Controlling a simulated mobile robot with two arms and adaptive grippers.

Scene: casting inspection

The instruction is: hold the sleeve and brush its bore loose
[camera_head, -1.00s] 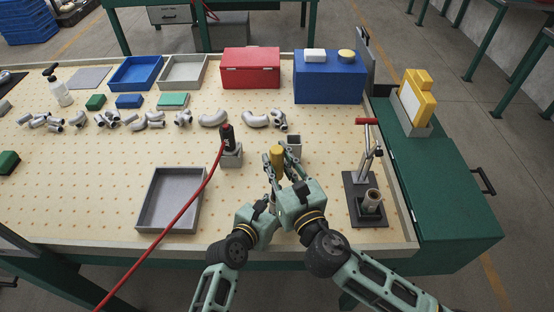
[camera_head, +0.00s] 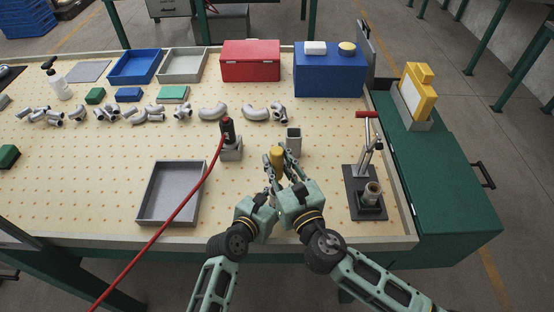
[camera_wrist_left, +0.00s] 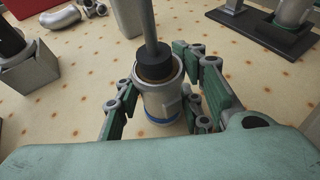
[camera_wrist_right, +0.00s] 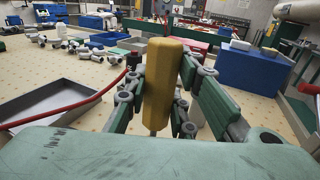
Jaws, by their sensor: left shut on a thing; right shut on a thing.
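The sleeve (camera_wrist_left: 162,104) is a short pale metal cylinder with a blue band near its foot. It stands upright between the fingers of my left gripper (camera_wrist_left: 160,88), which is shut on it low over the bench. A dark brush head (camera_wrist_left: 154,60) sits in the mouth of its bore, with a grey shaft (camera_wrist_left: 149,22) rising from it. My right gripper (camera_wrist_right: 158,95) is shut on the brush's yellow handle (camera_wrist_right: 163,75), held upright above the sleeve. The handle also shows in the head view (camera_head: 277,155). The inside of the bore is hidden.
A grey tray (camera_head: 144,205) lies to the left, and a red hose (camera_head: 170,225) crosses it. A grey block with a black tool (camera_head: 228,133) stands left of my grippers, and a hollow grey post (camera_head: 294,138) just behind. A red-handled clamp stand (camera_head: 354,190) is at right.

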